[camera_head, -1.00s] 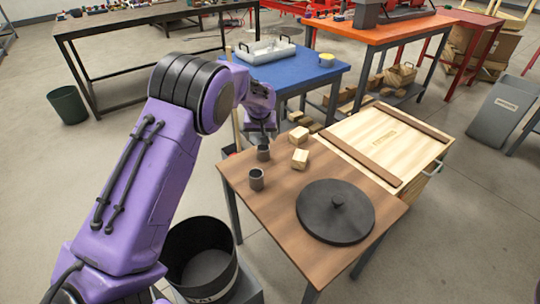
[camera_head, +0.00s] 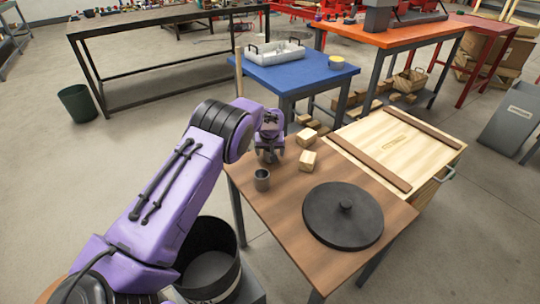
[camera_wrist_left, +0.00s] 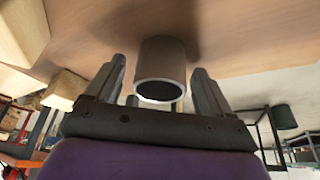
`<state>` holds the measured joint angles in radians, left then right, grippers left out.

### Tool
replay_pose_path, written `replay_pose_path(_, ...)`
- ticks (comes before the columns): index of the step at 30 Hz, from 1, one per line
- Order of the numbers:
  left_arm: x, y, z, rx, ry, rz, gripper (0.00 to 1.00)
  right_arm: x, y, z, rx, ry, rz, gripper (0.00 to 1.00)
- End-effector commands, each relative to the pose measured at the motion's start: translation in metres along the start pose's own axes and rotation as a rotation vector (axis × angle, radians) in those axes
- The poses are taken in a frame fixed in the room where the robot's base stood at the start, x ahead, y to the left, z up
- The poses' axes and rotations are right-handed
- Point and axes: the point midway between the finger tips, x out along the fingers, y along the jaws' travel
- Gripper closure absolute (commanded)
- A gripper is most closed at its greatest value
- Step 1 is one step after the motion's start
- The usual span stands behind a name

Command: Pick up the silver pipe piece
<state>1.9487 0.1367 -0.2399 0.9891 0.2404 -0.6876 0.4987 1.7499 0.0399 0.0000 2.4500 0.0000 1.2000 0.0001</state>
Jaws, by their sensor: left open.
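A short grey, silver-toned pipe piece (camera_wrist_left: 162,62) stands on the brown table between the two fingers of my left gripper (camera_wrist_left: 160,78) in the left wrist view. Its dark open end faces the camera, and a gap shows on each side of it. My right gripper is not in view.
Two small wooden blocks (camera_head: 307,161) sit right of the gripper. A round dark lid with a knob (camera_head: 343,215) lies on the brown table (camera_head: 285,222). A wooden crate (camera_head: 396,150) adjoins it. A black bucket (camera_head: 208,255) stands at the lower left, and a blue table (camera_head: 295,75) behind.

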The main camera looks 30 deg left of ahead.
Motion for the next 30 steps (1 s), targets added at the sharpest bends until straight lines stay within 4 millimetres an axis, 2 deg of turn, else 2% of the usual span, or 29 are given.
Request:
replay_pose_path(1, 0.0, 0.0, 0.0, 0.0, 0.0, 0.0, 0.24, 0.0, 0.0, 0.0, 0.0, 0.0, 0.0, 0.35)
replay_pose_path(6, 0.0, 0.0, 0.0, 0.0, 0.0, 0.0, 0.77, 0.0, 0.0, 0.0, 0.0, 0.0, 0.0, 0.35)
replay_pose_path(14, -0.001, 0.0, 0.0, 0.0, 0.0, 0.0, 0.78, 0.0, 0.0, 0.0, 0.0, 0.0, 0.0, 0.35)
replay_pose_path(20, -0.018, 0.001, -0.008, -0.001, 0.003, 0.001, 0.78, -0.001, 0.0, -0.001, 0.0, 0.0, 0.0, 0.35)
replay_pose_path(23, -0.039, 0.003, -0.012, 0.001, 0.002, 0.002, 0.78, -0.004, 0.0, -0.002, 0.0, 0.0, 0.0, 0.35)
replay_pose_path(29, -0.108, 0.016, 0.008, 0.003, 0.005, 0.001, 0.78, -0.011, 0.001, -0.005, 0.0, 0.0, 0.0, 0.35)
replay_pose_path(30, -0.116, 0.02, 0.018, 0.004, 0.002, 0.0, 0.78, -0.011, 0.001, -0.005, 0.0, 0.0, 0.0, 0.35)
